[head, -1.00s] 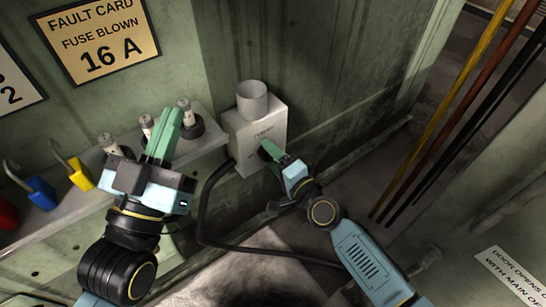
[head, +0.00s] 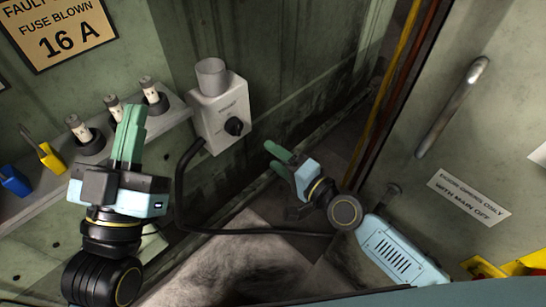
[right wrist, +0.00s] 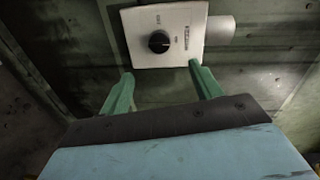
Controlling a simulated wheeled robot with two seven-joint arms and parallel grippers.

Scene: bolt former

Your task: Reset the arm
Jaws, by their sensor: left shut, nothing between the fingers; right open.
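My left gripper (head: 131,128) is in front of the shelf at the left of the head view, its green fingers together and empty, pointing up. My right gripper (head: 279,158) is open and empty, to the right of and below the white switch box. In the right wrist view the right gripper (right wrist: 158,85) has its two green fingers spread, with nothing between them. The white switch box (head: 209,122) is on the wall with a black rotary knob (head: 237,126). The knob also shows beyond the fingertips in the right wrist view (right wrist: 159,41), apart from them.
A black cable (head: 182,195) hangs from the box. A door (head: 440,150) with a handle (head: 455,105) stands at the right.

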